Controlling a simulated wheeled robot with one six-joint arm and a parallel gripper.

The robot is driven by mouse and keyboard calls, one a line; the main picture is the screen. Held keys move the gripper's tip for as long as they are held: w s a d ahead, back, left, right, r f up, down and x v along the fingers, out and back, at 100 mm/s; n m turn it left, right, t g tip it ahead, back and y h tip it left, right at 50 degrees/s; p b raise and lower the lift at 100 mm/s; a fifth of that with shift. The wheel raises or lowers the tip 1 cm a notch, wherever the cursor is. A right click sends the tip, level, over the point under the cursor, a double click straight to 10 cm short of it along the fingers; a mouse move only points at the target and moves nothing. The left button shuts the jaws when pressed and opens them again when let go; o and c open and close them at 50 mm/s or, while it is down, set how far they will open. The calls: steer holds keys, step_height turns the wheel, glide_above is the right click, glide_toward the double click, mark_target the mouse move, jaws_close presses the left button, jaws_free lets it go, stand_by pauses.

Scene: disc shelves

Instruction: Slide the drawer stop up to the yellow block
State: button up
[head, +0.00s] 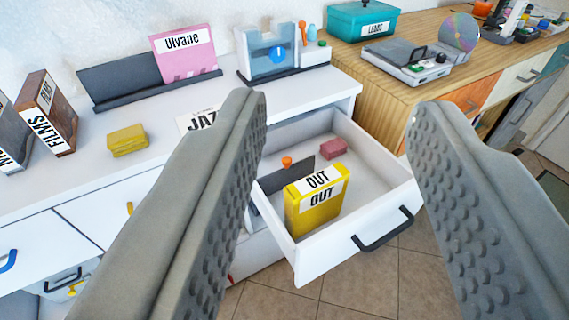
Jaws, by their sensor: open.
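The drawer (350,235) is white and stands pulled out, with a dark handle on its front. Inside it, the drawer stop (301,174) is a thin dark plate with an orange knob. The yellow block (329,211), labelled OUT, stands upright in front of the stop. It partly hides the plate, and I cannot tell whether they touch. My gripper (340,105) is open, its two grey ridged fingers wide apart in front of the drawer in the picture. Nothing is between the pads. The left finger hides part of the counter and the drawer's left side.
A small pink block (333,148) lies at the drawer's back. On the white counter are a yellow sponge-like block (127,140), a FILMS box (48,115), a pink Ulvane case (184,54) and a JAZZ-like card (198,121). A wooden cabinet (385,95) stands right of the drawer.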

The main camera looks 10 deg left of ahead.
steer(key=w+a+f+g, duration=0.2)
steer(key=w+f+g, duration=0.15)
steer(key=w, duration=0.45)
steer(key=w+a+f+g, duration=0.1)
steer(key=w+f+g, duration=0.25)
steer(key=w, duration=0.45)
steer(key=m+g, duration=0.2)
steer(key=g, duration=0.3)
glide_toward(287, 159)
steer(key=shift+g+h, duration=0.3)
steer(key=x, duration=0.7)
steer(key=shift+w+a+f, duration=0.2)
steer(key=shift+w+a, duration=0.1)
steer(key=shift+w, duration=0.1)
jaws_close()
